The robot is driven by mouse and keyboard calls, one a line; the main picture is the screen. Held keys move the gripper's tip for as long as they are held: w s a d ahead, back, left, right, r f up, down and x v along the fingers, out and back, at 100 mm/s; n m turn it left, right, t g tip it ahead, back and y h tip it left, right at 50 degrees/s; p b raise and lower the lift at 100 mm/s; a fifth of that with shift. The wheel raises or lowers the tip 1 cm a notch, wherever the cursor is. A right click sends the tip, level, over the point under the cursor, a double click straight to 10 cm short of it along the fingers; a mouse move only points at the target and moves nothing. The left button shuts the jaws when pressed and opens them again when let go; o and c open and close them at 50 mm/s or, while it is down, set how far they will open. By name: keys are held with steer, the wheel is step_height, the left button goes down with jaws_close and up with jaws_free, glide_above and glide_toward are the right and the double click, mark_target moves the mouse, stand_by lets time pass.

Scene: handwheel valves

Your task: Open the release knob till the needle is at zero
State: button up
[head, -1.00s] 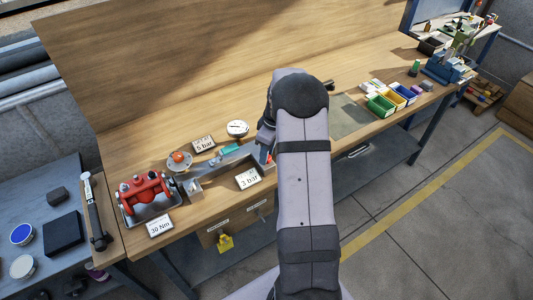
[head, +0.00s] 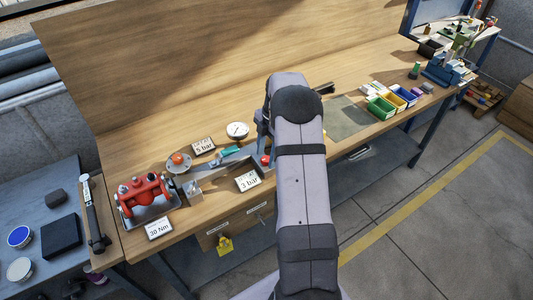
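A round white gauge (head: 238,130) stands at the back of the bench fixture. It has a dark needle, but its reading is too small to make out. A red knob (head: 265,160) sits at the right end of the grey fixture (head: 230,163), just left of my arm. Another orange-red knob (head: 178,158) sits on a round flange further left. I cannot tell from the picture which is the release knob. My gripper (head: 262,138) is above and behind the red knob, mostly hidden by my own arm. Its fingertips are not clear.
Signs reading 5 bar (head: 203,146), 3 bar (head: 248,181) and 30 Nm (head: 159,229) stand around the fixture. A red valve body (head: 143,193) sits in a tray at left. A torque wrench (head: 96,215) lies at the left edge. Coloured bins (head: 381,107) stand at right.

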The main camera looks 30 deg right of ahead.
steer(key=shift+r+p, duration=2.1)
steer(key=shift+r, duration=0.95)
steer(key=shift+d, duration=0.1)
steer(key=shift+d+r+b, duration=0.1)
steer(key=shift+r+b, duration=0.4)
steer(key=shift+r, duration=0.1)
step_height(320, 180, up, 6)
steer(key=b, duration=0.1)
steer(key=shift+d+b, duration=0.35)
steer(key=shift+d, duration=0.05)
